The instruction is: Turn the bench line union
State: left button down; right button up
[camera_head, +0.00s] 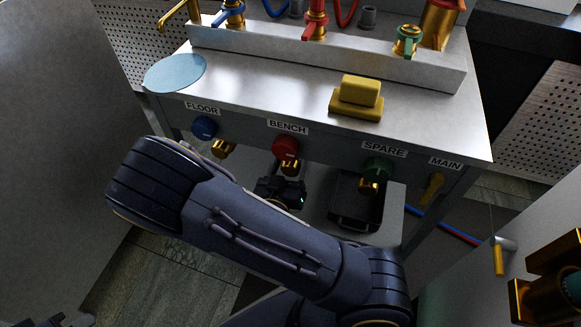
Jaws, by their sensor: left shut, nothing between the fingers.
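The panel's BENCH label (288,127) sits above a red round knob (285,148). A brass fitting, which looks like the bench line union (291,168), shows just below the knob. My left gripper (281,190) is directly below this fitting, under the bench front. Its dark body is partly hidden by my own arm link in front. It is shut, with nothing held. I cannot tell whether its tips touch the fitting. My right gripper cannot be made out.
Blue FLOOR knob (204,127) and green SPARE knob (378,168) flank it, with brass fittings below. A brass MAIN handle (432,187) is at right. A dark bin (356,202) stands beneath SPARE. A yellow block (358,97) and blue disc (175,73) lie on the bench.

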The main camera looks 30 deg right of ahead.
jog(key=shift+c, duration=0.2)
jog(key=c, duration=0.9)
jog(key=shift+f+m+b, duration=0.2)
jog(key=shift+m+b, duration=0.55)
jog(key=shift+m, duration=0.35)
jog(key=shift+c, duration=0.2)
jog(key=shift+d+r+m+b, duration=0.15)
jog(key=shift+m+b, duration=0.3)
jog(key=shift+m, duration=0.65)
jog(key=o, duration=1)
